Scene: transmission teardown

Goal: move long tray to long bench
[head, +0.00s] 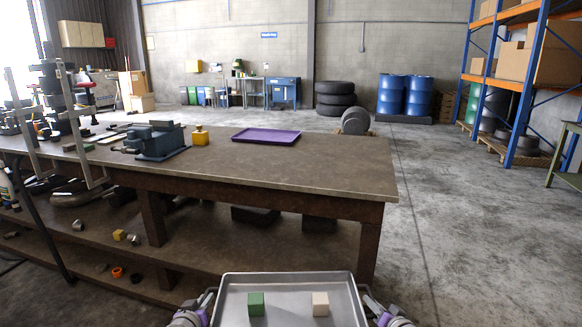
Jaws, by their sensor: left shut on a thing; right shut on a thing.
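A grey metal tray (288,280) is at the bottom centre of the head view, held in front of me and short of the bench. A green cube (256,304) and a white cube (320,304) sit in it. My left gripper (212,298) is shut on the tray's left side. My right gripper (366,298) is shut on its right side. Their fingertips are small and partly hidden by the rim. The long bench (300,178), with a brown top and a lower shelf, stretches from the left to the centre.
A purple tray (266,136), a yellow block (200,136) and a dark vise (160,142) stand on the bench. A metal frame (62,125) is at its left end. The benchtop's right part is clear. Open floor (470,230) lies to the right.

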